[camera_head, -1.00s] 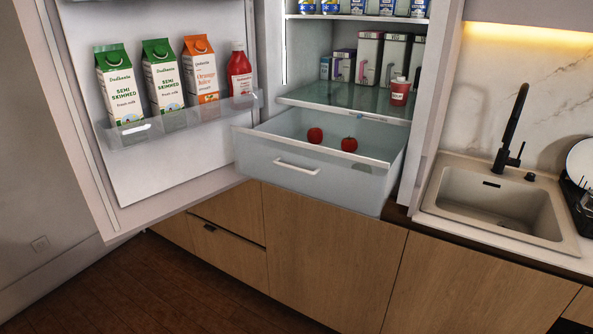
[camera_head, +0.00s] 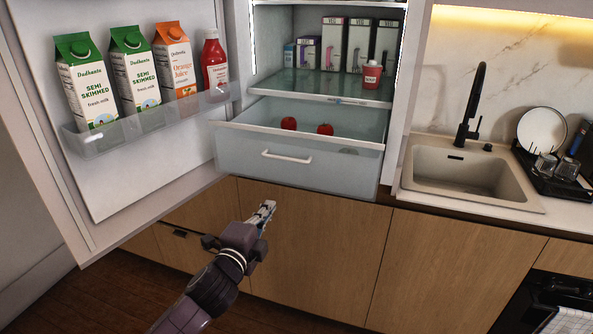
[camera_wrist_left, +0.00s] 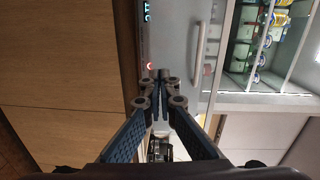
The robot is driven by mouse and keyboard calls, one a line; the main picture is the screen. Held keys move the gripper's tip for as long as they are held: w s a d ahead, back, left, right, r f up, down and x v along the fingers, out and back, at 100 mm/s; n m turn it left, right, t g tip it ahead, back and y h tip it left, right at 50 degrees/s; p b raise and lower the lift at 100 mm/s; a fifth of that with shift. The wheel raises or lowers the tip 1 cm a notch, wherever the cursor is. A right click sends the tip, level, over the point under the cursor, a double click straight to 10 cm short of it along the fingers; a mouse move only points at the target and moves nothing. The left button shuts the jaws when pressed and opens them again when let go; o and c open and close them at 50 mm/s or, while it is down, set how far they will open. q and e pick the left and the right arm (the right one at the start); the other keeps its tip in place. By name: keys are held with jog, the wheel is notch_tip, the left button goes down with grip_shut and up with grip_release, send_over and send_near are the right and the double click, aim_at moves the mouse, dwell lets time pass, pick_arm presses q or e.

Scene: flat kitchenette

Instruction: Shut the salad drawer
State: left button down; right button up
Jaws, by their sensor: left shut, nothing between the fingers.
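The salad drawer (camera_head: 330,171) is pulled out of the fridge, with a clear bluish front and a white bar handle (camera_head: 287,157). Two red tomatoes (camera_head: 288,123) lie in it. My left gripper (camera_head: 268,205) is shut and empty, in front of the wooden cabinet door and below the drawer front, apart from the handle. In the left wrist view the shut fingers (camera_wrist_left: 161,78) point toward the drawer front, and the handle (camera_wrist_left: 199,53) shows to their right. My right gripper is not in view.
The fridge door (camera_head: 140,150) stands wide open at left, its shelf holding cartons and a red bottle. A glass shelf (camera_head: 300,84) with boxes and a red cup is above the drawer. A sink (camera_head: 468,170) and dish rack (camera_head: 550,165) are at right.

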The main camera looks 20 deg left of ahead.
pick_arm(q)
notch_tip(320, 180, up, 4)
jog(key=d+m, duration=0.1)
jog(key=p, duration=0.3)
send_near(292, 168)
jog(key=w+r, duration=0.1)
jog(key=w, duration=0.4)
jog(key=shift+w+d+t+h, duration=0.15)
jog(key=shift+w+d+t, duration=0.1)
jog(key=shift+w, duration=0.25)
jog(key=shift+w+d+t+h, duration=0.15)
jog(key=shift+w+d, duration=0.05)
jog(key=shift+w, duration=0.3)
jog(key=shift+w, duration=0.15)
